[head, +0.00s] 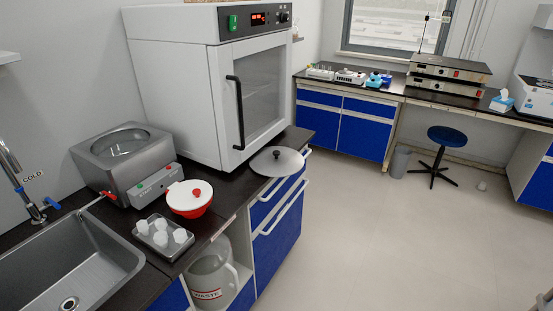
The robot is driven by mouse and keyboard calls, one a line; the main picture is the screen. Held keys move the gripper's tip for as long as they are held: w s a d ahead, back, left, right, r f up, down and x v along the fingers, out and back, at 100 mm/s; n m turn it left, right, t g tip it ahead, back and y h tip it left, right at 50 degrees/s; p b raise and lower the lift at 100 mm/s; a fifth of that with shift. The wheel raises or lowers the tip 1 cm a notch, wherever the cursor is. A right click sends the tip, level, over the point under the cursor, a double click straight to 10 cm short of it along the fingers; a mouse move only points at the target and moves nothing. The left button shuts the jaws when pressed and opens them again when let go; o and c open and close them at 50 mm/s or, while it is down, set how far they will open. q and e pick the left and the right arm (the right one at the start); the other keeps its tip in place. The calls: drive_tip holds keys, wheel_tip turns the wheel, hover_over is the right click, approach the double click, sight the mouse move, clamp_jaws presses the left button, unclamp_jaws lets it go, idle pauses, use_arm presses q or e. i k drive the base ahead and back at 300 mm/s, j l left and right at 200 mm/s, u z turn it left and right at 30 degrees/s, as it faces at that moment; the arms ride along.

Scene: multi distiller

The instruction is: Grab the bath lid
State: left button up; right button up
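The bath lid (278,161) is a flat grey round disc with a small dark knob. In the head view it lies on the dark counter in front of the white oven, and its right side reaches the counter's front edge. The metal water bath (123,155) stands at the left with its round top opening uncovered. I see neither of my grippers in this view.
A red bowl with a white lid (189,195) and a tray (147,241) of white cups stand left of the bath lid. The white oven (215,80) rises behind it. A sink (68,265) is at lower left. The floor (380,240) at right is open.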

sight(274, 161)
drive_tip(key=i+l+u, duration=0.1)
drive_tip(key=i+l, duration=0.15)
drive_tip(key=i+l+u, duration=0.15)
drive_tip(key=l, duration=0.25)
drive_tip(key=i+l+u, duration=0.1)
drive_tip(key=i+l, duration=0.2)
drive_tip(key=i+l+u, duration=0.1)
drive_tip(key=l, duration=0.35)
drive_tip(key=i+l+u, duration=0.15)
drive_tip(key=i+l, duration=0.15)
drive_tip(key=l, duration=0.15)
drive_tip(key=i+l+u, duration=0.1)
drive_tip(key=l, duration=0.3)
drive_tip(key=i+l+u, duration=0.1)
drive_tip(key=l, duration=0.35)
drive_tip(key=i+l+u, duration=0.15)
drive_tip(key=l, duration=0.3)
drive_tip(key=i, duration=0.1)
